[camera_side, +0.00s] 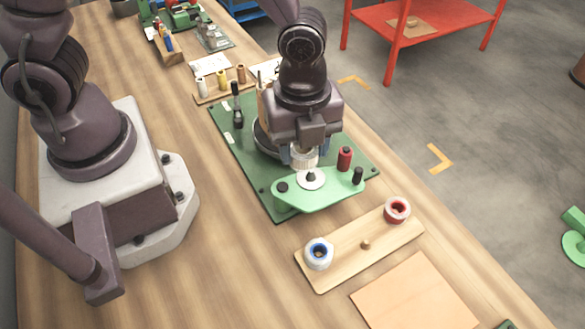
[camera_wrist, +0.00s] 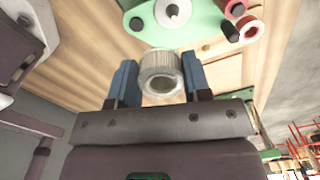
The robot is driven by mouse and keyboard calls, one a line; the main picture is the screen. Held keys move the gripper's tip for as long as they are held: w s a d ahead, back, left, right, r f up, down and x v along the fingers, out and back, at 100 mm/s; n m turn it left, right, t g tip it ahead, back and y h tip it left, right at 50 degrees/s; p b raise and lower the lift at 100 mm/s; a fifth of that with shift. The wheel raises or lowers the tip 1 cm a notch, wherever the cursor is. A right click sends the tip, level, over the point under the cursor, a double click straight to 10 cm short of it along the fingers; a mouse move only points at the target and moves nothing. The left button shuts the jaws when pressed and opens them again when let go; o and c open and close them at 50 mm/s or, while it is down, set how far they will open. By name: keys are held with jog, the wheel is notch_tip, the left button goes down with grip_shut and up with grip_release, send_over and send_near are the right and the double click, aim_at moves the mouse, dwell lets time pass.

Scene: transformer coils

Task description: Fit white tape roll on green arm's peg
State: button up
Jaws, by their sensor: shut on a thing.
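The white tape roll (camera_wrist: 160,80) is held between the blue fingers of my gripper (camera_wrist: 160,70), its round hole showing. In the side view my gripper (camera_side: 303,156) has the white roll (camera_side: 304,160) low between its fingers, just behind the peg (camera_side: 311,176) and apparently above the arm. The green arm (camera_side: 330,192) carries that dark-tipped peg at the middle of a pale disc. In the wrist view the green arm (camera_wrist: 200,14) and its peg (camera_wrist: 172,10) lie at the top, apart from the roll. The height gap is hard to judge.
A red spool (camera_side: 345,157) and a black knob (camera_side: 357,176) stand at the arm's right end. A wooden board (camera_side: 340,262) in front holds a blue-cored roll (camera_side: 319,254), a red roll (camera_side: 397,210) and a bare middle peg (camera_side: 366,245). Small spools stand behind.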

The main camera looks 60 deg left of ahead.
jog(key=shift+w+a+r, duration=0.25)
jog(key=shift+w+a, duration=0.05)
jog(key=shift+w, duration=0.3)
jog(key=shift+w+a+r, duration=0.2)
jog(key=shift+w+a, duration=0.1)
jog(key=shift+w, duration=0.25)
jog(key=shift+w+m, duration=0.15)
jog(key=shift+m, duration=0.55)
jog(key=shift+f, duration=2.65)
jog(key=shift+f, duration=0.6)
jog(key=shift+f, duration=0.3)
jog(key=shift+f, duration=0.15)
jog(key=shift+f, duration=0.35)
